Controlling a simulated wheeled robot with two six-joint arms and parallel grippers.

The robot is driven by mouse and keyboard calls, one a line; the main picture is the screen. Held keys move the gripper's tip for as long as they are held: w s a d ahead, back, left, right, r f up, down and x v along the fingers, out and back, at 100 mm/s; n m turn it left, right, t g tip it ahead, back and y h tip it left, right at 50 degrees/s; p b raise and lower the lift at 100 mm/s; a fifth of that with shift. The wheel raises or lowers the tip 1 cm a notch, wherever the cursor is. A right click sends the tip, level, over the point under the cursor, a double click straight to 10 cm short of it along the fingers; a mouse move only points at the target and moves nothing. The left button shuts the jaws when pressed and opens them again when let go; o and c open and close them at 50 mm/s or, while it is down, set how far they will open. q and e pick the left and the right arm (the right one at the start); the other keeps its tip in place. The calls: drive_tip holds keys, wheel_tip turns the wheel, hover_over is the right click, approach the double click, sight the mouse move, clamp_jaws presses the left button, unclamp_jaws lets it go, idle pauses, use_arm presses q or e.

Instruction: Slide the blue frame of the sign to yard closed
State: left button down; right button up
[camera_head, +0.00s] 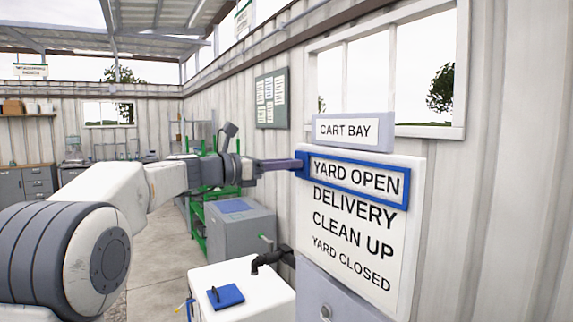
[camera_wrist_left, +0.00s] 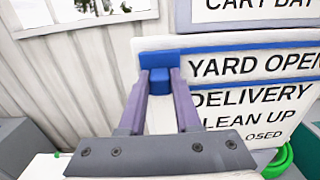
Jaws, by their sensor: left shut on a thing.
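The white sign board (camera_head: 306,225) is on the wall side and lists YARD OPEN, DELIVERY, CLEAN UP and YARD CLOSED from top to bottom. The blue frame (camera_head: 352,191) surrounds the top line, YARD OPEN. The YARD CLOSED line (camera_head: 350,262) is at the bottom of the board. My left gripper (camera_head: 296,164) reaches in from the left and is shut on the blue tab at the frame's left end. In the left wrist view, its purple fingers (camera_wrist_left: 160,82) lie on both sides of the blue tab (camera_wrist_left: 158,80). My right gripper is not in view.
A CART BAY plate (camera_head: 340,129) sits above the board. Below and left are a white cabinet (camera_head: 255,275) with a blue pad (camera_head: 226,297) and black pipe (camera_head: 265,260), and a grey box (camera_head: 238,232). A window (camera_head: 400,131) is behind. Space left of the board's lower lines looks clear.

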use_arm(q)
wheel_tip(320, 180, down, 18)
drive_tip(key=b, duration=1.4)
drive_tip(key=shift+r, duration=0.15)
drive_tip(key=c, duration=0.6)
unclamp_jaws()
drive_tip(key=b+v, duration=0.3)
drive_tip(key=v, duration=0.7)
drive_tip(key=shift+a, duration=0.2)
drive_tip(key=shift+s, duration=0.1)
